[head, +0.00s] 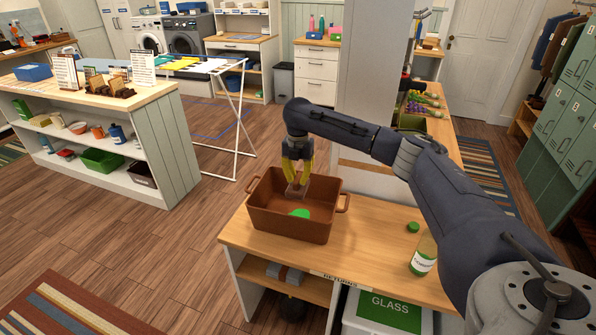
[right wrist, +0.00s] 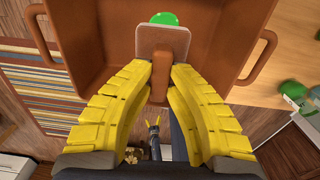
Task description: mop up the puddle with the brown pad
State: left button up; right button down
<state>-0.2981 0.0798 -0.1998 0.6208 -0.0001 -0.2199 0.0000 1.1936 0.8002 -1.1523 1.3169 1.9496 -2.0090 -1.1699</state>
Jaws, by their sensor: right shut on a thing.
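The brown pad (right wrist: 175,38) is a flat, rounded square with an upright brown handle (right wrist: 160,75). My right gripper (head: 297,180) has its yellow fingers shut on that handle, and in the right wrist view (right wrist: 160,82) they sit on both sides of it. The pad is inside the brown tub (head: 265,222), between its walls. The puddle (head: 299,213) is a bright green patch on the tub floor; in the right wrist view the pad hides part of it. I cannot tell whether the pad touches it.
The tub stands on a wooden counter (head: 360,238). A bottle with a pale label (head: 423,256) and a loose green cap (head: 412,227) stand to its right. A bin marked glass (head: 388,308) is below the counter. The counter between tub and bottle is clear.

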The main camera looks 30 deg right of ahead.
jog(key=shift+f, duration=6.1)
jog(key=shift+f, duration=0.6)
jog(key=shift+w+a, duration=0.15)
jog(key=shift+w+a, duration=0.9)
jog(key=shift+w, duration=0.1)
jog(key=shift+s+d, duration=2)
jog(key=shift+s, duration=0.25)
jog(key=shift+w+a, duration=0.1)
